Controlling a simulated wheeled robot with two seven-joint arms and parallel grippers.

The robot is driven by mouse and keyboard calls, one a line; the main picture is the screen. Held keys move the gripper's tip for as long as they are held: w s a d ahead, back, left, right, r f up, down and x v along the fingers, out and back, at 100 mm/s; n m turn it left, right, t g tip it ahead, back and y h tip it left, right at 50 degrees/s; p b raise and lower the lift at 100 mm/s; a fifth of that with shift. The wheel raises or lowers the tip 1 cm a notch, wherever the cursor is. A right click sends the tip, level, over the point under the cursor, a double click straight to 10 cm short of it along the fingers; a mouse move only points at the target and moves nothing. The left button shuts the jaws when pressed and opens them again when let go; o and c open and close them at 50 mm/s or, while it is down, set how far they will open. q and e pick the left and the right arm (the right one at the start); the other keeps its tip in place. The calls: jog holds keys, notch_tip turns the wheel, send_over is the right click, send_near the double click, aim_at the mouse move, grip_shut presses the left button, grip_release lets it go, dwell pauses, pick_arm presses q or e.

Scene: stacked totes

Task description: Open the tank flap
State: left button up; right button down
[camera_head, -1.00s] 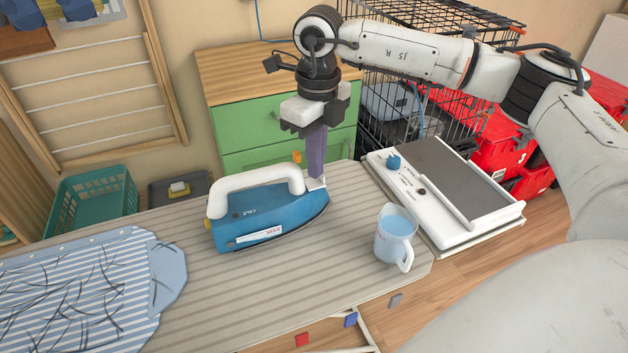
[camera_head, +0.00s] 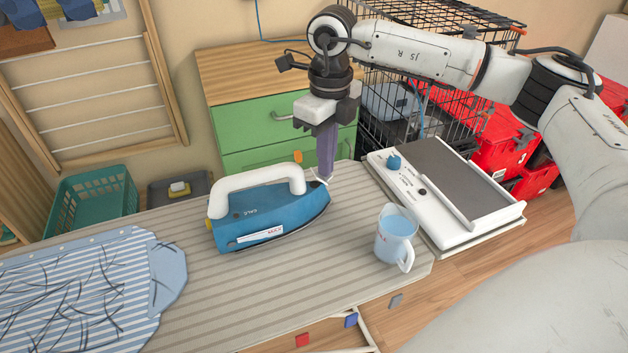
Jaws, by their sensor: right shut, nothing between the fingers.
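The blue iron (camera_head: 262,212) with a white handle stands on the striped ironing board, its pointed front to the right. A small white piece, apparently the tank flap (camera_head: 319,176), shows at the iron's front top. It is too small to tell how far it is open. My right gripper (camera_head: 325,176) points down with its purple fingers shut and empty. Its tips are right beside the white piece at the front of the iron; I cannot tell whether they touch. My left gripper is not in view.
A measuring jug of water (camera_head: 396,237) stands on the ironing board (camera_head: 300,285) right of the iron. A striped shirt (camera_head: 85,290) lies at left. A white panel with a blue knob (camera_head: 394,163) is at right. A green drawer cabinet (camera_head: 250,127) stands behind.

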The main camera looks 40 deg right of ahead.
jog(key=shift+s+d+f, duration=0.35)
jog(key=shift+d+f, duration=0.15)
jog(key=shift+f, duration=0.25)
jog(key=shift+d+f, duration=0.1)
jog(key=shift+d, duration=0.2)
notch_tip(320, 180, up, 9)
jog(key=d+p, duration=0.2)
jog(key=p, duration=0.4)
jog(key=shift+s+d+f, duration=0.15)
jog(key=shift+f, duration=0.05)
dwell(0.3)
